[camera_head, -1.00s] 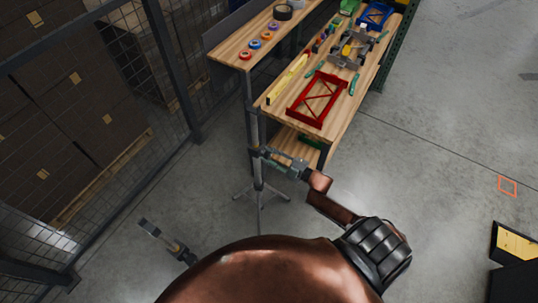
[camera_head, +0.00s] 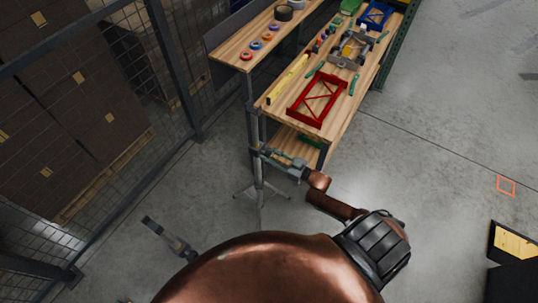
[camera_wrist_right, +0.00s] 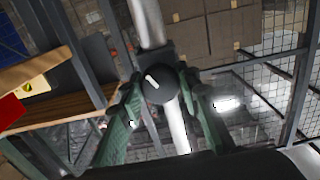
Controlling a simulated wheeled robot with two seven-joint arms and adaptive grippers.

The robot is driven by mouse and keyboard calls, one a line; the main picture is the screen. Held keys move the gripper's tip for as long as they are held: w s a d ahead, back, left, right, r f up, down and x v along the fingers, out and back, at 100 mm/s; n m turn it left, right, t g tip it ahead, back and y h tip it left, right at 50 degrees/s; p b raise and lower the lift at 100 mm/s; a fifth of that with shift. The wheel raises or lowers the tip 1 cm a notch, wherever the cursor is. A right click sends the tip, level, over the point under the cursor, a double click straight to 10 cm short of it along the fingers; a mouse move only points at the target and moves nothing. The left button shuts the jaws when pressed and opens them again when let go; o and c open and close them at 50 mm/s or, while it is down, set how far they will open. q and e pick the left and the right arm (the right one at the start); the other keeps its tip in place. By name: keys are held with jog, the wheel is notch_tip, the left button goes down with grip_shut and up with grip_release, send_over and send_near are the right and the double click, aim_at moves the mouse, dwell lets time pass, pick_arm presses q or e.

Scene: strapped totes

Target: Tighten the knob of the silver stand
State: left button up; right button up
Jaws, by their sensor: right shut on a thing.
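The silver stand (camera_head: 259,185) is an upright pole on splayed legs on the floor, in front of the near left end of the workbench. Its pole also shows in the right wrist view (camera_wrist_right: 148,22). The black round knob (camera_wrist_right: 157,92), with a white mark on its face, sits on a collar of the pole. My right gripper (camera_head: 265,153) is at the pole, its green fingers on both sides of the knob and shut on it. In the head view the knob is too small to make out. My left gripper (camera_head: 150,224) hangs low at the left, apart from the stand; its jaws are unclear.
The wooden workbench (camera_head: 275,122) carries a red frame (camera_head: 318,99), a yellow level (camera_head: 287,80), tape rolls and other tools. A wire mesh fence (camera_head: 172,70) with stacked boxes behind stands to the left. The floor to the right is mostly clear, with a dark case (camera_head: 515,243) at the far right.

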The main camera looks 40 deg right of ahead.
jog(key=shift+m, duration=1.9)
jog(key=o, duration=1.2)
jog(key=v, duration=1.2)
